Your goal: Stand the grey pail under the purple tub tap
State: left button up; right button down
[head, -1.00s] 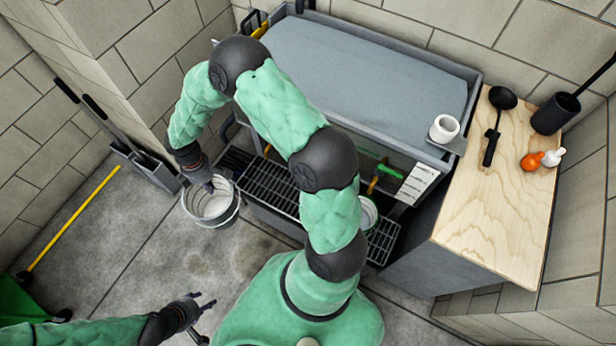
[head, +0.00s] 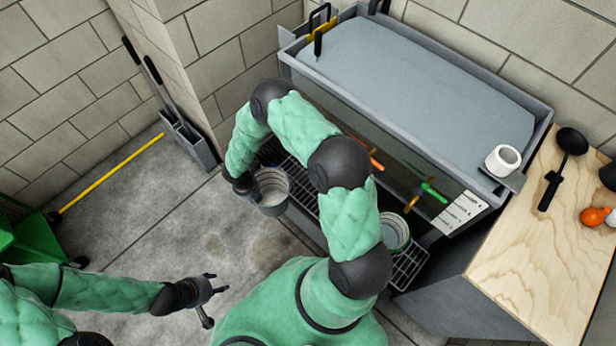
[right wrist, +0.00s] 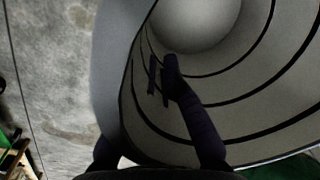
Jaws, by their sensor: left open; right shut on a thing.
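The grey pail (head: 272,192) is at the left end of the rack in front of the tub, in the head view. My right gripper (head: 246,186) is shut on its left rim; the right wrist view shows one finger inside the ribbed pail (right wrist: 240,100). I cannot tell whether the pail touches the rack. The grey tub (head: 420,100) has an orange tap (head: 372,162), a green tap (head: 434,193) and a yellow one (head: 412,201) on its front. I see no purple tap; my right arm hides part of the front. My left gripper (head: 215,284) is open and empty above the floor.
Another pail with a green rim (head: 395,236) stands on the rack (head: 408,268) at the right. A wooden counter (head: 550,255) holds a black ladle (head: 552,180). The floor at the left is mostly clear.

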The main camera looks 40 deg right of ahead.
jog(key=w+d+b, duration=0.2)
jog(key=d+b, duration=0.1)
jog(key=d, duration=1.6)
jog(key=f+b, duration=0.1)
jog(key=f, duration=0.1)
jog(key=f+b, duration=0.1)
jog(key=f, duration=0.1)
jog(key=f+b, duration=0.1)
jog(key=f, duration=0.2)
jog(key=shift+s+a, duration=0.25)
jog(key=shift+a, duration=0.05)
jog(key=shift+d+f, duration=0.1)
jog(key=shift+d, duration=0.15)
